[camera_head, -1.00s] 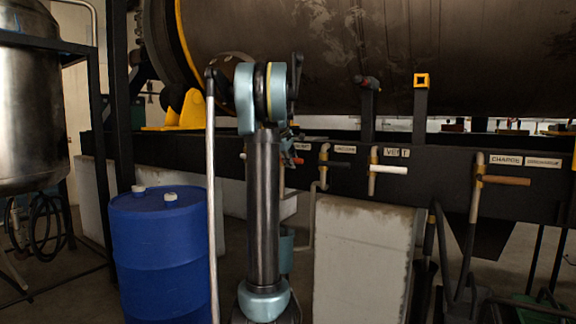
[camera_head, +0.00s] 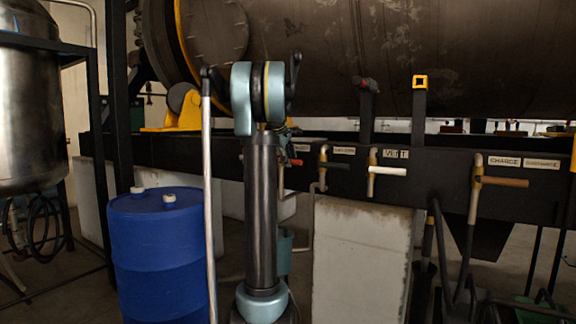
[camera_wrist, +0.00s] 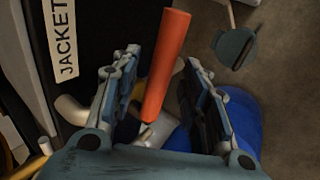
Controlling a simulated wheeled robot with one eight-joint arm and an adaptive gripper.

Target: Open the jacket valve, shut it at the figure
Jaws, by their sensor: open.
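The jacket valve's red-orange lever (camera_wrist: 167,60) stands between the fingers of my gripper (camera_wrist: 158,78) in the wrist view. The fingers are open, one on each side of it, with a visible gap on the right side. A white label reading JACKET (camera_wrist: 66,38) is on the dark panel to the left. In the head view the lever's orange tip (camera_head: 295,162) shows just right of my arm. My gripper (camera_head: 287,140) is mostly hidden behind my arm there. No dial or figure is readable.
To the right on the dark beam are a black-handled valve (camera_head: 335,165), a white-handled valve (camera_head: 385,170) and a wooden-handled valve (camera_head: 503,182). A blue barrel (camera_head: 160,255) stands left of my arm. A pale block (camera_head: 360,260) stands below the beam.

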